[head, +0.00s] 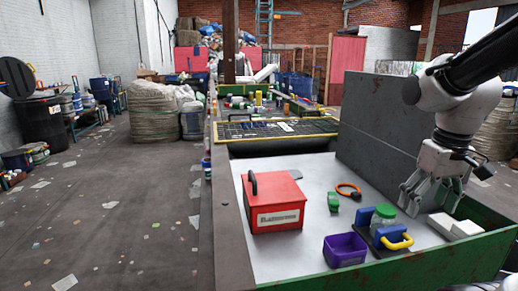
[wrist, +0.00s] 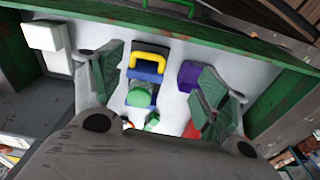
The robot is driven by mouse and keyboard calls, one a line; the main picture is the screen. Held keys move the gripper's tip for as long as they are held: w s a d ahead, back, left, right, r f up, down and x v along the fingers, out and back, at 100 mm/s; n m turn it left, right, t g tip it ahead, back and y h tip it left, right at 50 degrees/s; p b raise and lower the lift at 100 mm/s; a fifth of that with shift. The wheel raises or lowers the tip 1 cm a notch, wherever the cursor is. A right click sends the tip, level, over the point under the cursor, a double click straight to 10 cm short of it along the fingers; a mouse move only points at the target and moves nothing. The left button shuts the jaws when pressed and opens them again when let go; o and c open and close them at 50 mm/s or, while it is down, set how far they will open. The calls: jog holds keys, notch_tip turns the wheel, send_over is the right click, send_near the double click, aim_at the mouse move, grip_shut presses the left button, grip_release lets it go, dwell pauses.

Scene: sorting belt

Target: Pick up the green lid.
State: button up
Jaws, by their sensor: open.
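The green lid (head: 384,210) sits on top of a clear jar (head: 382,223), among blue pieces at the right part of the white sorting surface. In the wrist view the green lid (wrist: 138,98) lies between my spread fingers, nearer the left one. My gripper (head: 428,203) is open and empty. It points down, above and to the right of the lid in the head view, apart from it. Both fingers of my gripper (wrist: 162,68) show in the wrist view. The jar's lower part is partly hidden by the blue pieces.
A blue block with a yellow handle (head: 396,241) stands close to the jar. A purple bin (head: 345,249), a red box (head: 272,203), a small green item (head: 333,202), an orange ring (head: 348,189) and a white box (head: 457,228) are nearby. A green rim (head: 420,263) borders the front.

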jog(key=s+r+m+t, duration=0.1)
jog(key=s+r+t, duration=0.2)
jog(key=s, duration=0.3)
jog(key=shift+r, duration=0.85)
jog(key=m+g, duration=0.4)
jog(key=m, duration=1.1)
send_over(383, 209)
jog(key=f, duration=0.7)
jog(key=shift+s, duration=0.3)
jog(key=m, duration=0.3)
jog(key=shift+w+r, duration=0.1)
jog(key=shift+m, duration=0.4)
notch_tip(383, 209, down, 8)
jog(key=shift+w+r, duration=0.1)
jog(key=shift+w, duration=0.05)
